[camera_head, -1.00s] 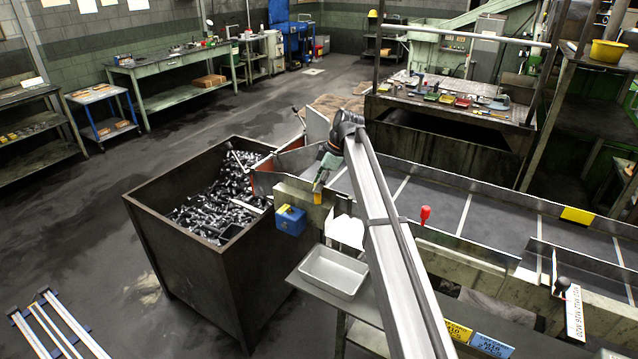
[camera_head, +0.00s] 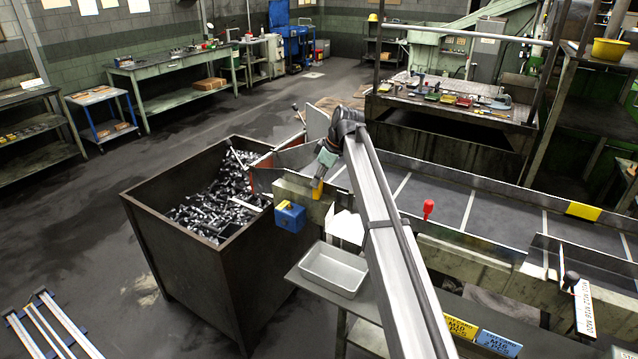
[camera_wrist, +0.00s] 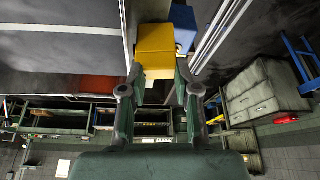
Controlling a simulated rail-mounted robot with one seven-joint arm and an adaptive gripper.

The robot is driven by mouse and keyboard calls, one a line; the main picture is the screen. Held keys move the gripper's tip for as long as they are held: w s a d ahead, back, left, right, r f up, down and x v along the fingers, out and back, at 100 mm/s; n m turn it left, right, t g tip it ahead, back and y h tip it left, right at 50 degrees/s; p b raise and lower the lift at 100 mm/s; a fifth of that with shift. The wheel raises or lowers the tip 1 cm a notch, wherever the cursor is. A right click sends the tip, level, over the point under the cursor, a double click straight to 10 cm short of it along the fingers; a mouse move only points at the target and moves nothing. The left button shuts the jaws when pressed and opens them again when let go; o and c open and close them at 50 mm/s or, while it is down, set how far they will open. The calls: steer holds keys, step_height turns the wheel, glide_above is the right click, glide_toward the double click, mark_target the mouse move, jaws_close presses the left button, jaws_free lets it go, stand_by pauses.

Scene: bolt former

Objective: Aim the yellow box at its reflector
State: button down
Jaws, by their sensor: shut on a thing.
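The yellow box (camera_wrist: 155,48) is between the fingertips of my gripper (camera_wrist: 158,88) in the wrist view. Its near end lies at the fingers, which are shut on it. In the head view, the yellow box (camera_head: 317,189) shows small below my gripper (camera_head: 322,176), tilted, at the end of the chute near the metal bin. A blue box (camera_head: 290,217) with a yellow patch sits just left of and below it; blue also shows behind the yellow box in the wrist view (camera_wrist: 184,24). I cannot make out a reflector for certain.
A large metal bin (camera_head: 185,255) full of bolts stands to the left. A grey tray (camera_head: 334,269) lies below the chute wall. The conveyor bed (camera_head: 440,200) runs right, with a red knob (camera_head: 428,209) on its near side.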

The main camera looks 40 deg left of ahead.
steer(key=shift+s+m+t+b, duration=0.1)
steer(key=shift+m+t+b, duration=0.35)
steer(key=shift+m, duration=0.45)
steer(key=c, duration=0.8)
jaws_free()
steer(key=shift+c, duration=0.2)
steer(key=v, duration=1.2)
steer(key=shift+d, duration=0.1)
